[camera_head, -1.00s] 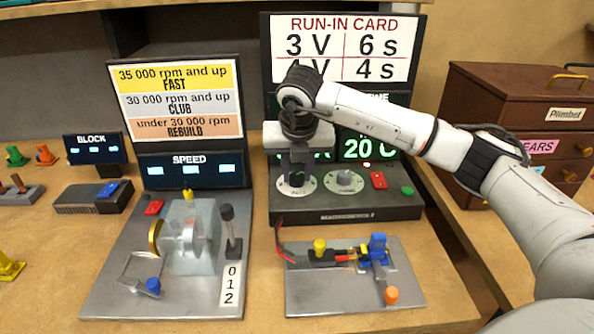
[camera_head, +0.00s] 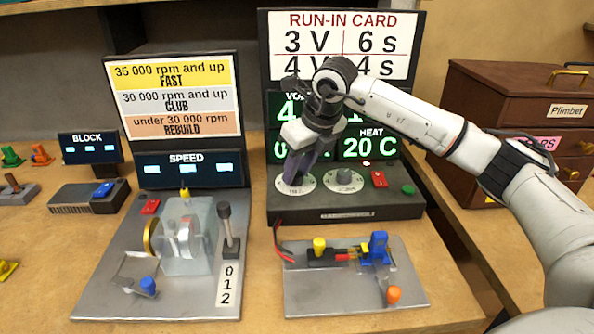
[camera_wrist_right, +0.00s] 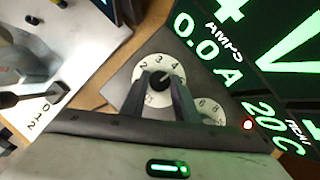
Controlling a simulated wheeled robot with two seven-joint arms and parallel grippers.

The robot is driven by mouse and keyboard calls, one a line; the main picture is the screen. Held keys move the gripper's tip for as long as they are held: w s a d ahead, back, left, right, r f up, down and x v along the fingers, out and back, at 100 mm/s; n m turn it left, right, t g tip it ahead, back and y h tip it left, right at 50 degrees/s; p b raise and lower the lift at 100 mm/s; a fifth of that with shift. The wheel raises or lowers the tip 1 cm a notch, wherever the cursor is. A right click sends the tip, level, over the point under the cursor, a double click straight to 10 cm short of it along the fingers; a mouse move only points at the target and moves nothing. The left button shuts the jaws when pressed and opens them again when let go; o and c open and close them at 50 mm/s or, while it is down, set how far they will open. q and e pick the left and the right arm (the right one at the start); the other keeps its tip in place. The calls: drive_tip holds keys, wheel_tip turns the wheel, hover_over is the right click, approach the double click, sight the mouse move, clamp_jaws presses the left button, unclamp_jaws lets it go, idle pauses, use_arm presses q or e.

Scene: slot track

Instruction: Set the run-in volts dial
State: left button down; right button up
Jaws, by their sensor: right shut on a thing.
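The volts dial (camera_head: 283,186) is a round white plate with a knob, at the front left of the dark power unit (camera_head: 390,206). My right gripper (camera_head: 296,180) reaches down onto it, tilted, its fingers shut on the knob. In the right wrist view the dial (camera_wrist_right: 160,63) shows printed numbers, and the knob sits between the two fingers (camera_wrist_right: 160,88). The green display (camera_head: 284,108) above shows a volts figure starting with 4, the rest hidden by my gripper. The run-in card (camera_head: 345,45) reads 3 V, 6 s and 4 V, 4 s. My left gripper is not in view.
A second dial (camera_head: 344,181), a red button (camera_head: 379,179) and a green button (camera_head: 408,189) sit to the right. A motor fixture plate (camera_head: 300,290) lies in front. The speed rig (camera_head: 120,300) stands left, the wooden drawers (camera_head: 500,100) right.

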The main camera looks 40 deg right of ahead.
drive_tip(key=n, duration=0.2)
drive_tip(key=n+y+p, duration=0.1)
drive_tip(key=shift+d+r+n, duration=0.15)
drive_tip(key=shift+d+n, duration=0.05)
drive_tip(key=shift+n, duration=0.2)
drive_tip(key=shift+n+g+y+p, duration=0.4)
drive_tip(key=shift+n+y, duration=0.2)
drive_tip(key=shift+n, duration=0.3)
drive_tip(key=n+p, duration=0.1)
drive_tip(key=n, duration=0.2)
drive_tip(key=shift+w+g+y, duration=0.15)
drive_tip(key=shift+g+y, duration=0.25)
drive_tip(key=shift+d+n+p, duration=0.1)
drive_tip(key=shift+n+p, duration=0.25)
drive_tip(key=shift+n, duration=0.35)
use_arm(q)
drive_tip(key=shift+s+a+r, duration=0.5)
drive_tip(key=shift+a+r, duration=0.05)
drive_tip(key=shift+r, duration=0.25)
use_arm(e)
drive_tip(key=shift+n+g+y, duration=0.3)
drive_tip(key=shift+n, duration=0.1)
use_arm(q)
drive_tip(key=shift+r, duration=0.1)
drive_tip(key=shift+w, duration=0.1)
use_arm(e)
drive_tip(key=o, duration=1)
drive_tip(key=shift+o, duration=0.2)
